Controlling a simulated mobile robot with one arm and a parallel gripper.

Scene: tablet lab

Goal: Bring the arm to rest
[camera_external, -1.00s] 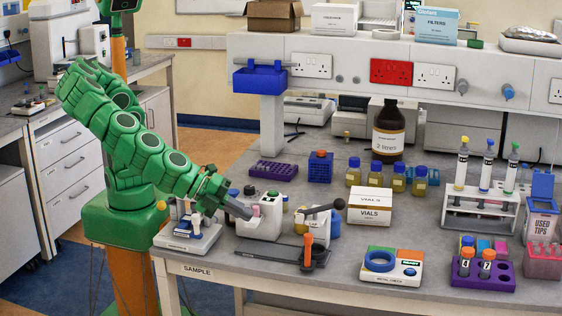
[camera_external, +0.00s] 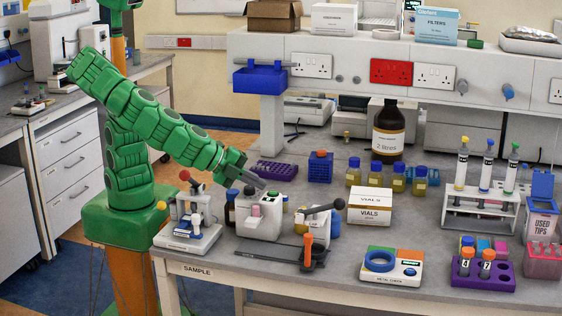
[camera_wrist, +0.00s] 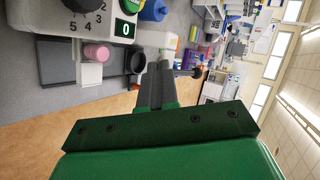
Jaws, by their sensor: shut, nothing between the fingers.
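My green arm reaches from its base on the left over the front left part of the bench. My gripper (camera_external: 258,181) is shut and empty, its grey fingertips just behind or above the white device (camera_external: 258,220) with green and pink buttons. In the wrist view my gripper (camera_wrist: 161,78) shows as two grey fingers pressed together, with nothing between them. That view is turned on its side. I cannot tell the exact gap between the fingertips and the device.
A white press-like device (camera_external: 190,222) with a red knob stands by the bench's front left corner. A vials box (camera_external: 369,207), a brown bottle (camera_external: 389,130) and a purple rack (camera_external: 273,172) stand farther in. The wrist view shows a numbered dial (camera_wrist: 84,5) close by.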

